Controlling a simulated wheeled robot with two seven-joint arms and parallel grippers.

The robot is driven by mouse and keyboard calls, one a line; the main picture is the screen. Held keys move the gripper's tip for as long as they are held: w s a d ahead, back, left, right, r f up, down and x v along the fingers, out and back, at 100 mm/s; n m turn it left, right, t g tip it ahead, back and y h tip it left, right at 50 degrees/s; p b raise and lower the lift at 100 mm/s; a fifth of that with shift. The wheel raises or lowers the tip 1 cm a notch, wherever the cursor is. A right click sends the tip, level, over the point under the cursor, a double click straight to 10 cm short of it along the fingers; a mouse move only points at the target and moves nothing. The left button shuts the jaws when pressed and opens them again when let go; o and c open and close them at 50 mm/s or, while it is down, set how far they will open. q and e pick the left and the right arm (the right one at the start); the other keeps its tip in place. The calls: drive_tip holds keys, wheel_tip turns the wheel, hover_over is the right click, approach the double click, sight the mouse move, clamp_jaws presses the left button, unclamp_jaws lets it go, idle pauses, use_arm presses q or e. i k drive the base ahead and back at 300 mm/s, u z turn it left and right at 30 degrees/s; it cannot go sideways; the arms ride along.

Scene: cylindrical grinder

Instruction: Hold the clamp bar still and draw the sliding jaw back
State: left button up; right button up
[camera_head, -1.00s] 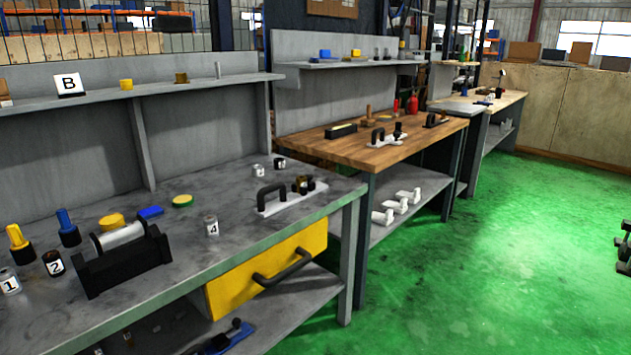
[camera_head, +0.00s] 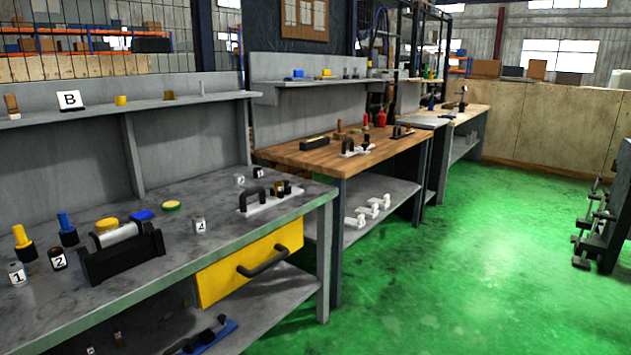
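No gripper of mine shows in the head view. A white plate fixture (camera_head: 284,201) lies on the near grey bench at its right end. It carries a black arched handle (camera_head: 251,197) and small dark brown and black upright parts (camera_head: 283,188). A similar white fixture (camera_head: 358,150) with dark upright parts stands on the wooden bench behind. I cannot tell which of these parts is the clamp bar or the sliding jaw. A black cradle (camera_head: 122,257) holding a grey cylinder (camera_head: 117,234) sits at the left of the near bench.
The near grey bench (camera_head: 185,278) has a yellow drawer (camera_head: 225,280), numbered cups, including one marked 4 (camera_head: 200,224), and blue and yellow pieces. The wooden bench (camera_head: 325,163) stands beyond. Green floor (camera_head: 450,280) is open at right. A dark rack (camera_head: 592,230) stands at the right edge.

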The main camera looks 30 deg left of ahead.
sight(287, 188)
drive_tip(key=z, duration=0.1)
drive_tip(key=i, duration=2.15)
drive_tip(key=u, duration=1.25)
drive_tip(key=i, duration=1.15)
drive_tip(key=u, duration=1.65)
drive_tip(key=i, duration=0.15)
drive_tip(key=z, duration=0.1)
